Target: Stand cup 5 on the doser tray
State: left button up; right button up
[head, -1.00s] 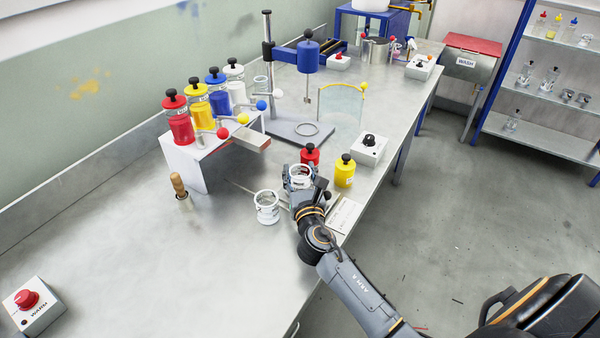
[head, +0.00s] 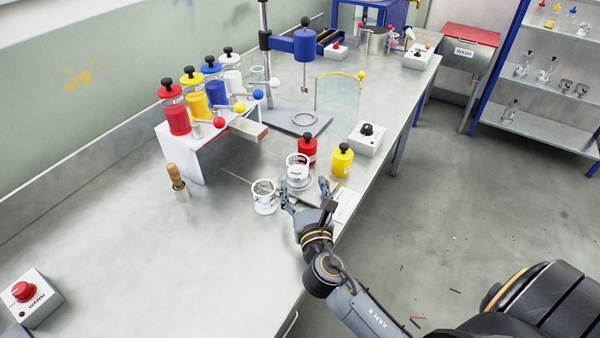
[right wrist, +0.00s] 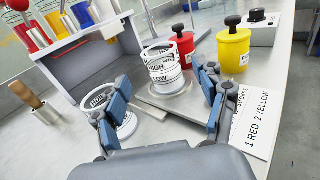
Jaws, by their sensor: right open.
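A clear cup with a white band (head: 298,172) stands upright on a round pan of a low flat plate; it also shows in the right wrist view (right wrist: 163,72), with HIGH and LOW marks. A second similar cup (head: 265,198) stands on the bench to its left, partly behind a finger in the wrist view (right wrist: 112,110). I cannot read a number on either. My right gripper (head: 308,192) is open and empty, its fingers just short of the first cup. A tray (head: 248,129) juts from the white doser stand (head: 190,160). My left gripper is out of view.
Red (head: 309,152) and yellow (head: 342,160) jars stand close behind the first cup, beside a white knob box (head: 367,138). A wooden-handled tool (head: 177,180) stands left. A recipe card (right wrist: 250,120) lies right of the gripper.

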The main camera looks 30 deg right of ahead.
jog(key=shift+v, duration=1.45)
